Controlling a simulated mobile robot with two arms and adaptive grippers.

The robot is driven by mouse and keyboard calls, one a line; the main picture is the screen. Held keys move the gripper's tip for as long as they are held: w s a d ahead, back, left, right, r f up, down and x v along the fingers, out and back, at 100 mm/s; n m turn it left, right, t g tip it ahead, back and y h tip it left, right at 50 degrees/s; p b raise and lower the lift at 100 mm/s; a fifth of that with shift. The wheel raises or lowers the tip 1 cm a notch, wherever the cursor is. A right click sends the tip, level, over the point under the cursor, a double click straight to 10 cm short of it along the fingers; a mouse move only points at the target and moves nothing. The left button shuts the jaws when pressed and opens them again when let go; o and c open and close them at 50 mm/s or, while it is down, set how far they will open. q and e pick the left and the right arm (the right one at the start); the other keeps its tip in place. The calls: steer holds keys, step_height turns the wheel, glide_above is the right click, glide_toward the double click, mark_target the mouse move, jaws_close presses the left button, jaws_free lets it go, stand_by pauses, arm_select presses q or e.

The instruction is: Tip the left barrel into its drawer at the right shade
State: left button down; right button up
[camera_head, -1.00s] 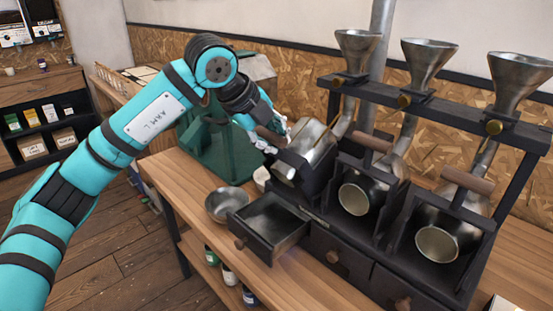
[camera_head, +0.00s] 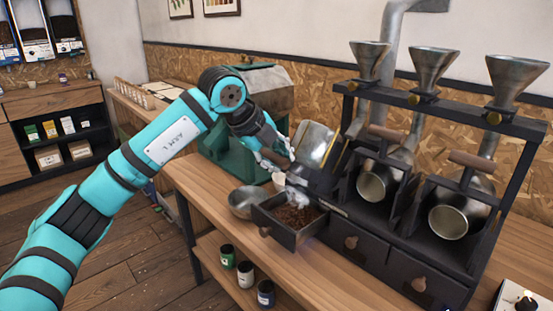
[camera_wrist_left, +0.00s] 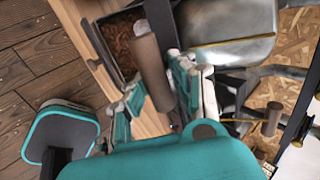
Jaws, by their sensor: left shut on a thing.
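The left barrel (camera_head: 314,146), a metal drum, is tipped steeply with its mouth downward over its open drawer (camera_head: 275,226). Brown roasted beans (camera_head: 298,214) lie in the drawer, with whitish smoke or steam above them. My left gripper (camera_head: 284,152) is at the barrel's near left side, shut on its wooden handle. In the left wrist view the handle (camera_wrist_left: 152,72) sits between the fingers (camera_wrist_left: 160,90), beside the barrel (camera_wrist_left: 228,30) and the drawer's beans (camera_wrist_left: 122,45). The barrel's inside is hidden. My right gripper is out of view.
Two more barrels (camera_head: 379,181) (camera_head: 451,212) stand level to the right under metal funnels (camera_head: 430,68), above closed drawers (camera_head: 350,246). Labelled jars (camera_head: 245,274) stand on the shelf below.

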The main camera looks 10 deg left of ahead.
arm_select(q)
steer(key=c, duration=1.6)
jaws_free()
steer(key=shift+s+f, duration=0.2)
steer(key=shift+f, duration=0.5)
steer(key=o, duration=0.5)
steer(key=shift+s+a+r, duration=0.1)
steer(key=shift+s+a, duration=0.05)
steer(key=shift+w+r, duration=0.1)
steer(key=shift+w, duration=0.1)
steer(key=shift+r, duration=0.2)
steer(key=v, duration=1.1)
steer(key=shift+s+r, duration=0.15)
steer(key=shift+r, duration=0.15)
